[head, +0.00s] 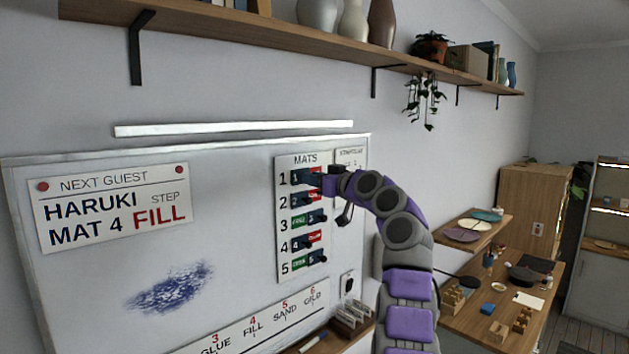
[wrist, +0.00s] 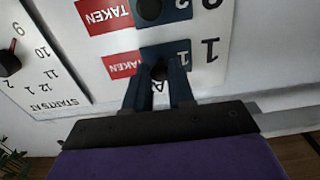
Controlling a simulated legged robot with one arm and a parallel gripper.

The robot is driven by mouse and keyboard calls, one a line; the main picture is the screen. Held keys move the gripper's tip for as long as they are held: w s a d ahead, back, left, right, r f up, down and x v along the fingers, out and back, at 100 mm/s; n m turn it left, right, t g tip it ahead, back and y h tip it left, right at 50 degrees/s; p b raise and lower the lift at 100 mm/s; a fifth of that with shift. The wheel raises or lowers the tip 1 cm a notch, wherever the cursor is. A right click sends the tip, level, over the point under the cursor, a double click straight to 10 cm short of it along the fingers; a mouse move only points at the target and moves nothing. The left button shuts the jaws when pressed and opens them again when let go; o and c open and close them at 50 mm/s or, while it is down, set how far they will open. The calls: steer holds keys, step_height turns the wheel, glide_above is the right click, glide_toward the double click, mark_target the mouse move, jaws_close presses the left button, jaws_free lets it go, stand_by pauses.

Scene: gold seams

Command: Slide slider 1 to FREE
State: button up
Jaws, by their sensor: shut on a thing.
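The MATS board (head: 289,244) hangs on the whiteboard with several numbered sliders. Slider 1 (head: 299,177) is the top one; its dark blue block sits at the left end of its row, beside the number 1, with a red label showing to its right. My gripper (head: 312,179) reaches it from the right. In the wrist view, which is upside down, the fingers (wrist: 158,88) are shut around the dark knob of slider 1 (wrist: 161,62). The red label reading TAKEN (wrist: 122,64) is uncovered beside the block. The FREE label of this row is not visible.
Slider 2 (head: 298,200) sits directly below, also with red showing. Sliders 3 (head: 316,216), 4 (head: 300,245) and 5 (head: 316,257) are lower. A STARTS AT panel (wrist: 38,62) adjoins the board. A shelf (head: 250,45) runs above.

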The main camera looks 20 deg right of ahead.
steer(key=shift+d, duration=0.35)
jaws_close()
steer(key=d+p, duration=0.1)
steer(key=p, duration=0.1)
steer(key=w+d+p, duration=0.1)
steer(key=d+p, duration=0.1)
steer(key=p, duration=0.1)
steer(key=w+d+p, duration=0.1)
steer(key=p, duration=0.2)
steer(key=shift+d+r, duration=0.35)
steer(key=shift+d, duration=0.05)
steer(key=shift+p, duration=0.5)
steer(key=shift+s, duration=0.1)
steer(key=shift+o, duration=1.7)
jaws_free()
steer(key=o, duration=0.3)
steer(key=shift+w+d+f, duration=0.2)
steer(key=shift+d+f, duration=0.05)
steer(key=shift+d, duration=0.2)
